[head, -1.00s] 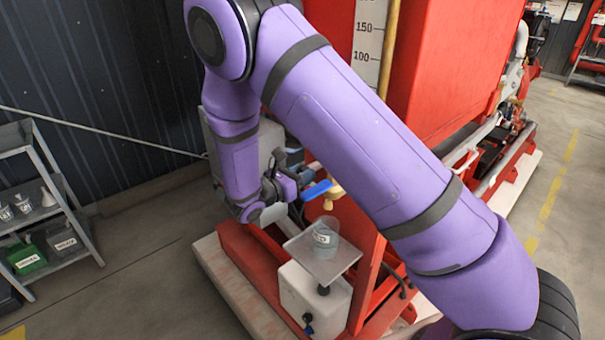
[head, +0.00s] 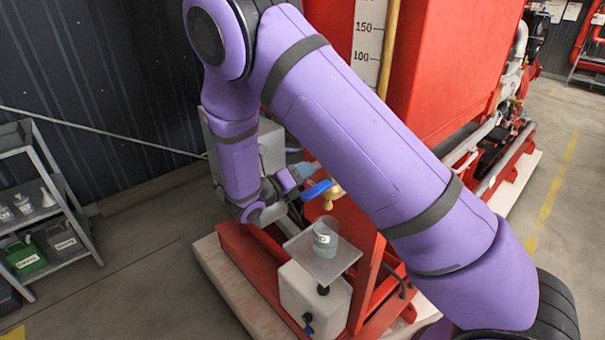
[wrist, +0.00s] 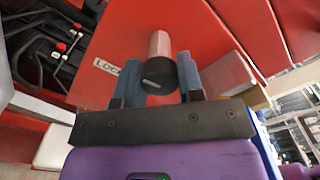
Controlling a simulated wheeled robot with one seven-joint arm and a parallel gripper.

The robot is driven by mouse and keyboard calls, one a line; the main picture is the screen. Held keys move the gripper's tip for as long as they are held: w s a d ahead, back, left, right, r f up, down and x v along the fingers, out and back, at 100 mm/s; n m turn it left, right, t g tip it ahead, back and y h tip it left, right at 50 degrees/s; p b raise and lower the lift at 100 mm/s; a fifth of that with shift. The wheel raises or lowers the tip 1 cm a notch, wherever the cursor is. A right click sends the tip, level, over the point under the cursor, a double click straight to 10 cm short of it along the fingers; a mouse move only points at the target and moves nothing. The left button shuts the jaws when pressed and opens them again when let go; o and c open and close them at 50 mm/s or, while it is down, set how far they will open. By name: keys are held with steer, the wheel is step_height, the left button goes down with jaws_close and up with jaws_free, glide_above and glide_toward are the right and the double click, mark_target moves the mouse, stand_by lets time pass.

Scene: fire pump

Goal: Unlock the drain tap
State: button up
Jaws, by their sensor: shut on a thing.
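The drain tap (head: 331,197) is a brass tap on the red unit, with a blue lever (head: 317,190), in the head view. My gripper (head: 303,171) is just left of and behind the lever, partly hidden by my arm. In the wrist view, my gripper (wrist: 160,80) has its blue-grey fingers on either side of a pinkish knob (wrist: 159,45) with a dark round end. It is shut on this knob. A white label (wrist: 112,67) beginning "LOC" is on the red surface beside it, the rest hidden.
A clear beaker (head: 325,238) stands on a small grey platform (head: 343,260) below the tap. A grey shelf (head: 75,215) with bins and cups is at the left. A red tank (head: 455,65) with a scale board (head: 368,40) rises behind my arm. Open floor lies between shelf and unit.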

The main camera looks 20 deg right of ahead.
steer(key=shift+n, duration=0.6)
steer(key=o, duration=0.9)
steer(key=shift+a, duration=0.1)
steer(key=v, duration=1)
steer(key=shift+s+a, duration=0.2)
steer(key=shift+a, duration=0.1)
steer(key=shift+a, duration=0.1)
